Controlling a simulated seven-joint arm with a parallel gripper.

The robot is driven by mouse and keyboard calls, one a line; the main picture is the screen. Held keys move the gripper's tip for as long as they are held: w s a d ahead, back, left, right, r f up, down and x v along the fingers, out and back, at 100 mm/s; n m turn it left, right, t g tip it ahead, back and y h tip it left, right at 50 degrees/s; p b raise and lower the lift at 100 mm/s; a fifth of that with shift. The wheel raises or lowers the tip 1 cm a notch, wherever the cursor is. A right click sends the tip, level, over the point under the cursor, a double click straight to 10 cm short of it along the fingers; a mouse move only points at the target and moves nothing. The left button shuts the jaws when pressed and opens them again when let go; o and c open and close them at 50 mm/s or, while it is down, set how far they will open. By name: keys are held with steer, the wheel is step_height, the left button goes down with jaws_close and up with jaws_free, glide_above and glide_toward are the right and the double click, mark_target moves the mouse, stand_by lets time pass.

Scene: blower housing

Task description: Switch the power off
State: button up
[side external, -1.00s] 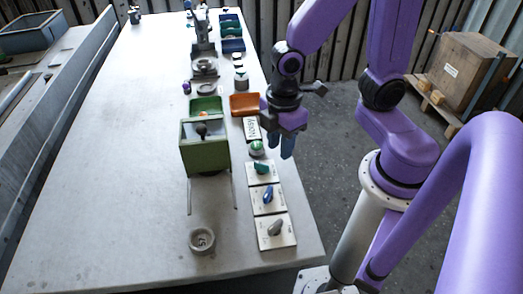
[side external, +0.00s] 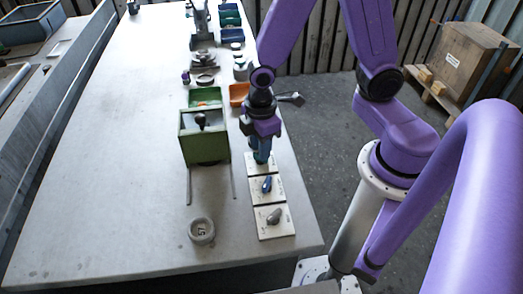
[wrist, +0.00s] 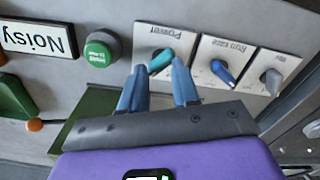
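The Power plate (wrist: 185,42) is pale and carries a teal knob (wrist: 160,62); its label is upside down in the wrist view. The knob lies diagonally. My gripper (wrist: 158,68) is open, with its two blue fingertips either side of the knob. The right fingertip is close to the knob's upper right end; I cannot tell if they touch. In the side view my gripper (side external: 261,157) points down over the Power plate and mostly hides the knob.
A plate with a blue knob (wrist: 222,72) and one with a grey knob (wrist: 272,82) adjoin the Power plate. A green button (wrist: 102,48) and a "Noisy" sign (wrist: 38,38) lie on the other side. A green box (side external: 204,140) stands close to my gripper.

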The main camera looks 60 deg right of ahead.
steer(key=m, duration=0.4)
steer(key=f+m, duration=0.1)
steer(key=m, duration=0.2)
steer(key=shift+s, duration=0.3)
steer(key=m, duration=0.3)
steer(key=shift+w+f+m, duration=0.1)
steer(key=shift+w+m, duration=0.15)
steer(key=shift+m, duration=0.35)
steer(key=shift+f, duration=0.65)
jaws_close()
steer(key=shift+n, duration=2.4)
steer(key=shift+r, duration=0.1)
